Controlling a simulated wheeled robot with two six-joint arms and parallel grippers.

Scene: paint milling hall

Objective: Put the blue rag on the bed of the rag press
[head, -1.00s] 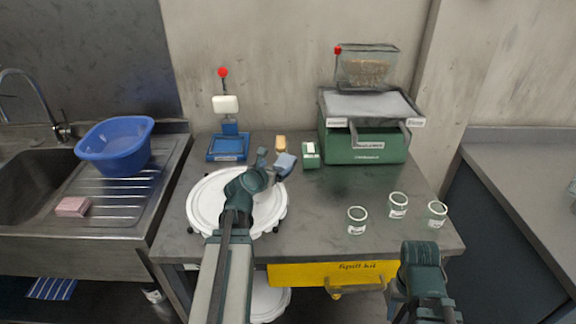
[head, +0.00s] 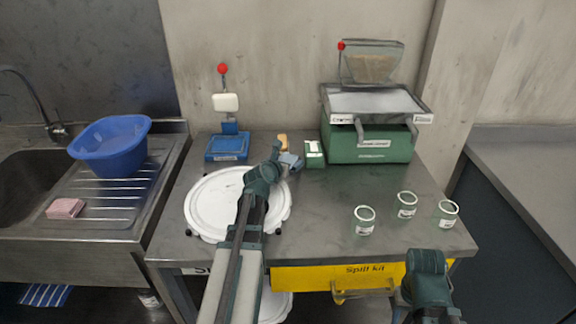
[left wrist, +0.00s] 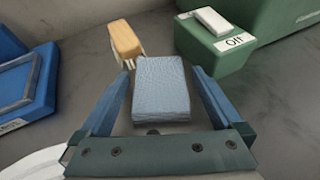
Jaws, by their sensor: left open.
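The blue rag (head: 291,160) is a light blue folded cloth on the steel table, at the tip of my left gripper (head: 280,158). In the left wrist view the rag (left wrist: 161,88) lies between the two spread blue fingers of my left gripper (left wrist: 158,75), with a gap at its left side. The rag press seems to be the blue device (head: 227,147) at the back left of the table, with a white plate (head: 226,102) raised above its blue bed and a red knob on top.
A yellow-brown block (left wrist: 125,40) and a small green switch box (left wrist: 214,42) marked Off stand just behind the rag. A green machine with a hopper (head: 368,140) stands at the back right. A white round lid (head: 212,205) and several jars (head: 364,220) are on the table.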

